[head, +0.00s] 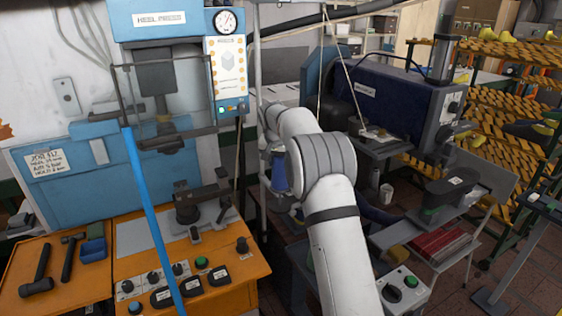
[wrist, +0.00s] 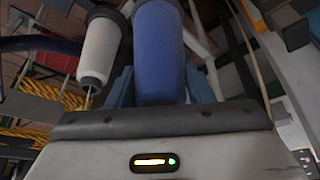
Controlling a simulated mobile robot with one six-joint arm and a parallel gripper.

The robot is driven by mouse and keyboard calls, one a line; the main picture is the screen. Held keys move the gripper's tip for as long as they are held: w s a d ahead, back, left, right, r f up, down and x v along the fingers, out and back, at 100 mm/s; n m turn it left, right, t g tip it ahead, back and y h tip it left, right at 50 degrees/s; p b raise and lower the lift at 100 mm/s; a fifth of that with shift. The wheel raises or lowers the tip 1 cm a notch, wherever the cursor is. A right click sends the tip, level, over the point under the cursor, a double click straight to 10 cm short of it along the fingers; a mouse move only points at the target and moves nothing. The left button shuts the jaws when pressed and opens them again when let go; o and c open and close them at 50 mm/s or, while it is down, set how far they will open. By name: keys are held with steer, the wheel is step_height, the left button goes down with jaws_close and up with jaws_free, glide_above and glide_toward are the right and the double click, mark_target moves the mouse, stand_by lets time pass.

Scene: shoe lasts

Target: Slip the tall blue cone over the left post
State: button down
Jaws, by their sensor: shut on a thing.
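The tall blue cone (wrist: 160,55) fills the upper middle of the wrist view. My gripper (wrist: 162,90) is shut on it, with a bluish finger on each side. In the head view a bit of blue (head: 280,172), likely the same cone, shows beside my white arm; my gripper is mostly hidden there. A white cone (wrist: 99,50) with a thin pin or thread at its narrow end is left of the blue cone in the wrist view, apart from it. I cannot make out the left post in either view.
The blue heel press (head: 165,60) and its orange bench (head: 215,265) stand left of my arm. A dark blue machine (head: 385,95) stands to the right. Thin poles and cords (head: 320,75) hang close to my arm. Yellow racks (head: 510,75) are at far right.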

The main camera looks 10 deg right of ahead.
mark_target(278, 170)
steer(key=shift+f, duration=0.15)
stand_by(0.3)
steer(key=shift+f+b, duration=2.35)
steer(key=shift+f, duration=0.9)
steer(key=shift+f, duration=0.15)
steer(key=c, duration=0.6)
jaws_free()
steer(key=shift+s, duration=0.1)
steer(key=b+v, duration=0.1)
steer(key=v, duration=0.6)
steer(key=shift+s+a+r+b, duration=0.1)
steer(key=shift+s+r+b, duration=0.05)
steer(key=shift+r+b, duration=0.2)
